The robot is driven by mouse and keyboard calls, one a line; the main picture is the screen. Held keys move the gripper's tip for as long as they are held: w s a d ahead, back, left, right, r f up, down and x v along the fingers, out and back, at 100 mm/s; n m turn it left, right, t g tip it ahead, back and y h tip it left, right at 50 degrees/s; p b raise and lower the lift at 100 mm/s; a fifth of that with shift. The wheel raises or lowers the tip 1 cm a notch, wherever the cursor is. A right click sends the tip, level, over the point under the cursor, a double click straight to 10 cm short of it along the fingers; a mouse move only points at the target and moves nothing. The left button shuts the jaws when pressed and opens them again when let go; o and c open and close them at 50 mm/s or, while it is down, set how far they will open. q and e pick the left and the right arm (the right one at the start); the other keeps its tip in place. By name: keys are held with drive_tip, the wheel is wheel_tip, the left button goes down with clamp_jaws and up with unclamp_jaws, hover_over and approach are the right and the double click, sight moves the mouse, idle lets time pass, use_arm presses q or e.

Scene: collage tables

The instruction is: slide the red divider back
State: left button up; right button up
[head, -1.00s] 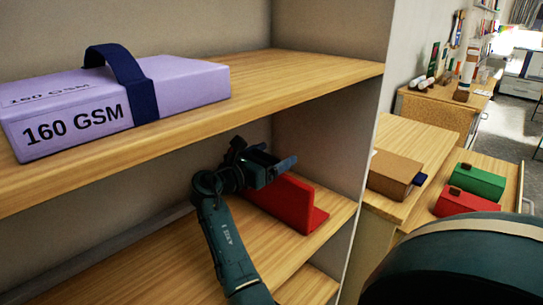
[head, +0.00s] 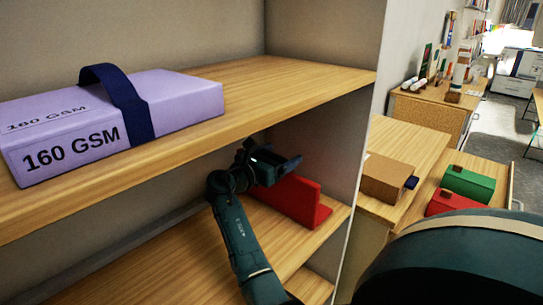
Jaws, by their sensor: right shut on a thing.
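The red divider (head: 303,201) stands upright on the lower wooden shelf (head: 222,262), near the shelf's right side wall. It is an L-shaped piece with a low foot at its right end. My right gripper (head: 284,166) is at the divider's upper back end and is shut on it. The gripper's jaws hide that part of the divider. My left gripper is not in view.
A lilac pack marked 160 GSM (head: 182,97) with a dark blue strap lies on the upper shelf (head: 300,80), above my arm. To the right, a brown box (head: 385,178), a green box (head: 467,184) and a red box (head: 445,203) sit on wooden surfaces.

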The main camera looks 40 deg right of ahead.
drive_tip(key=o, duration=1.3)
drive_tip(key=shift+a, duration=0.1)
drive_tip(key=s+a+b, duration=0.1)
drive_tip(key=a, duration=1.2)
drive_tip(key=shift+b, duration=0.3)
